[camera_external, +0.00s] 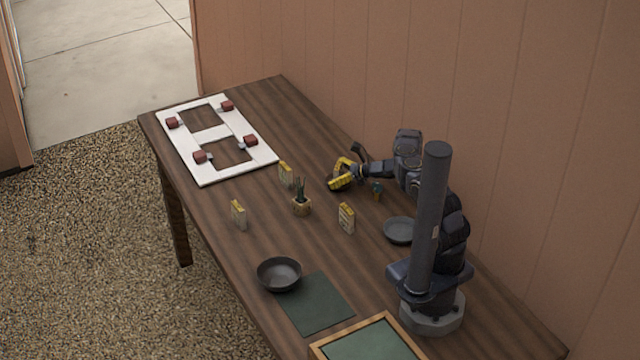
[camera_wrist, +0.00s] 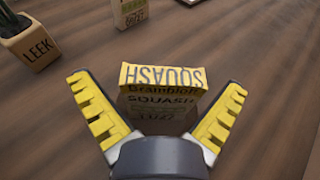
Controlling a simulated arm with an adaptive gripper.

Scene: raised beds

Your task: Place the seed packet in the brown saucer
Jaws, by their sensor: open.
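A yellow and cream seed packet marked SQUASH (camera_wrist: 160,88) stands just ahead of my gripper in the wrist view, between the lines of its fingers. Two more packets stand on the table, one left (camera_external: 238,214) and one centre (camera_external: 346,218). Two round dark grey dishes show, a shallow one (camera_external: 398,231) and a deeper bowl (camera_external: 279,274); neither looks clearly brown.
A pot marked LEEK (camera_wrist: 28,45) with a spiky plant stands among the packets, also in the external view (camera_external: 301,206). A white frame (camera_external: 212,180) with red-handled clamps, a green mat (camera_external: 315,303) and a wood-edged panel (camera_external: 322,349) lie around.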

